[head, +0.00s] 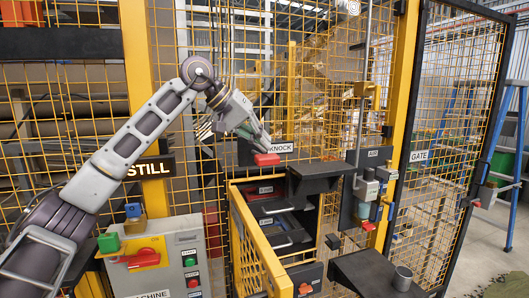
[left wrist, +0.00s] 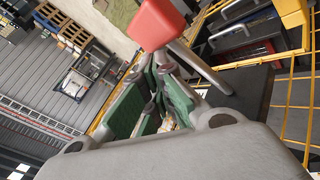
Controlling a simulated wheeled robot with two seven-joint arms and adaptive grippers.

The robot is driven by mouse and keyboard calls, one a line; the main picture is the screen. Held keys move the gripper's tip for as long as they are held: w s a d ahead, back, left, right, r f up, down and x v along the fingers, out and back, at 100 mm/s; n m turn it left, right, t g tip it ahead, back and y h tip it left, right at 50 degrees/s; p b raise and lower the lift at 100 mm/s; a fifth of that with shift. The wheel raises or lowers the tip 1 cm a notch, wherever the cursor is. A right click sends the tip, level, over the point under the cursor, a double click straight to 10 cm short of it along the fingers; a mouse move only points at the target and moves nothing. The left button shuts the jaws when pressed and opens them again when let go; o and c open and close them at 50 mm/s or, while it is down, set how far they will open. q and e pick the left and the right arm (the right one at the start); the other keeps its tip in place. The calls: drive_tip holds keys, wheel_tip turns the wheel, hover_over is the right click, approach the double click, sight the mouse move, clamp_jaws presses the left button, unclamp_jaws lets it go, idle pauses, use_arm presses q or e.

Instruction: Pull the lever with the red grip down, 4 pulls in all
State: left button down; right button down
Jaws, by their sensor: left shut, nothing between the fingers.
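The lever's red grip (head: 266,160) sticks out in front of the mesh fence, just left of the KNOCK sign (head: 279,147). It also shows in the left wrist view as a red block (left wrist: 157,22) on a grey rod (left wrist: 203,68). My left gripper (head: 265,143) is shut and empty, with its fingertips just above the red grip in the head view. In the left wrist view the green-padded fingers (left wrist: 158,72) point toward the grip and rod. I cannot tell whether they touch. My right gripper is not in view.
A grey machine box (head: 165,272) with a red rotary handle (head: 146,259) stands at lower left. A yellow-railed bay (head: 250,240) with dark bins lies below the lever. A black shelf (head: 318,170) juts out to its right.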

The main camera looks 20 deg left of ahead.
sight(263, 155)
use_arm(q)
drive_tip(key=shift+s+d+f+b, duration=0.1)
drive_tip(key=shift+s+f+b, duration=0.05)
drive_tip(key=shift+f+b, duration=0.7)
drive_tip(key=shift+s+d+f+b, duration=0.1)
drive_tip(key=shift+f+b, duration=0.45)
drive_tip(key=shift+f, duration=0.6)
idle(3.4)
drive_tip(key=shift+s+a+f+b, duration=0.15)
drive_tip(key=shift+a+f+b, duration=0.3)
drive_tip(key=shift+f, duration=0.15)
idle(1.3)
idle(0.7)
